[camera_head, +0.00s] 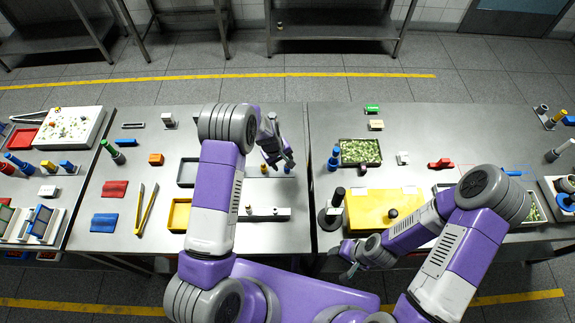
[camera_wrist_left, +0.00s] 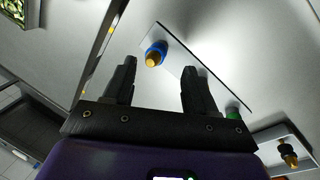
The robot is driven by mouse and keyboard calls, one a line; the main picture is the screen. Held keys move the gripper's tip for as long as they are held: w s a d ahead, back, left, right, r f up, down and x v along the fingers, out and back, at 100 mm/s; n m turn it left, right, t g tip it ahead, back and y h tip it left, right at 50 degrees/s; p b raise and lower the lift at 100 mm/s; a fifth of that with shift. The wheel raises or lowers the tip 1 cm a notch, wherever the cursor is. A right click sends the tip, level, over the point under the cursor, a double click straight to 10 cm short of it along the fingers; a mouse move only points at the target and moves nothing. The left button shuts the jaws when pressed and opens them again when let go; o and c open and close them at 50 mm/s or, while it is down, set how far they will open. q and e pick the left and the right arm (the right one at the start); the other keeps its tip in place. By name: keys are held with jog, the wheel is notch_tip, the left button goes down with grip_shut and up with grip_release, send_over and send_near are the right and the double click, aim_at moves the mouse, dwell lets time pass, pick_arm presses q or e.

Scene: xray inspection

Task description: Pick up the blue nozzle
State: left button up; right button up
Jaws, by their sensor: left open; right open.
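The blue nozzle (camera_wrist_left: 155,53) has a blue body and a brass-coloured tip. In the left wrist view it stands on a pale metal surface, between the lines of the two fingers and beyond their tips, apart from them. In the head view a small blue piece (camera_head: 288,169) shows just below my left gripper (camera_head: 283,160). My left gripper is open and empty, and both black fingers show in the left wrist view (camera_wrist_left: 161,70). My right gripper (camera_head: 347,262) is open at the front edge of the right table, partly covered by its arm.
A green piece (camera_wrist_left: 233,111) sits close to the right finger. A brass-tipped dark piece (camera_wrist_left: 288,151) stands on a pale plate at the lower right. The tables meet at a narrow seam (camera_head: 307,150).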

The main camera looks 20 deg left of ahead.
aim_at(287, 168)
pick_arm(q)
jog(key=shift+x, duration=2.05)
jog(key=shift+w+d, duration=0.15)
jog(key=shift+w, duration=0.1)
jog(key=shift+r, duration=0.1)
grip_shut()
